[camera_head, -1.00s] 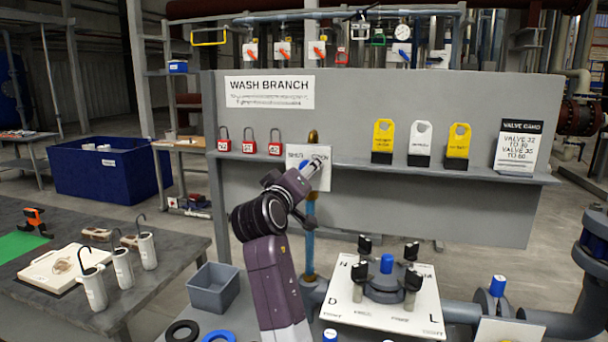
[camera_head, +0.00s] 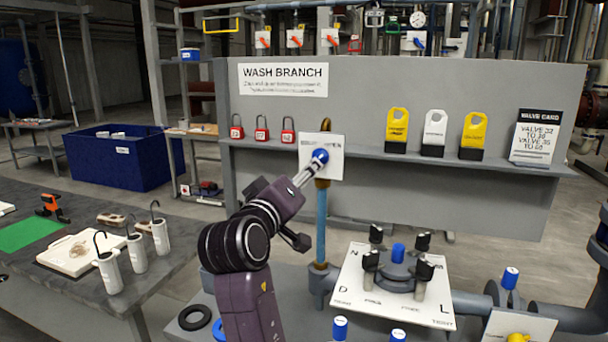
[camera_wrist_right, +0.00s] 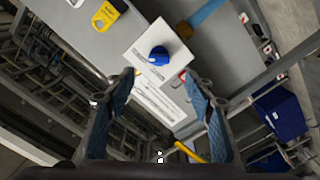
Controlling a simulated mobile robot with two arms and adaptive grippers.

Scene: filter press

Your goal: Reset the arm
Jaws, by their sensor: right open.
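My right gripper (camera_head: 312,168) is in the middle of the head view, its fingers pointing up and right at a blue knob (camera_head: 320,156) on a white plate (camera_head: 334,166). The plate is on a blue vertical pipe (camera_head: 321,225) in front of the grey panel. In the right wrist view the gripper (camera_wrist_right: 160,88) is open, its two blue-padded fingers wide apart. The blue knob (camera_wrist_right: 158,56) shows beyond the fingertips, with nothing held between them. Whether a fingertip touches the knob cannot be told in the head view. My left gripper is not in view.
A grey panel (camera_head: 420,205) carries a shelf with red padlocks (camera_head: 262,130), yellow and white tags and a valve card (camera_head: 537,138). A white board (camera_head: 352,290) with black clamps stands front right. A dark table (camera_head: 190,236) with hanging-hook cylinders is at left.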

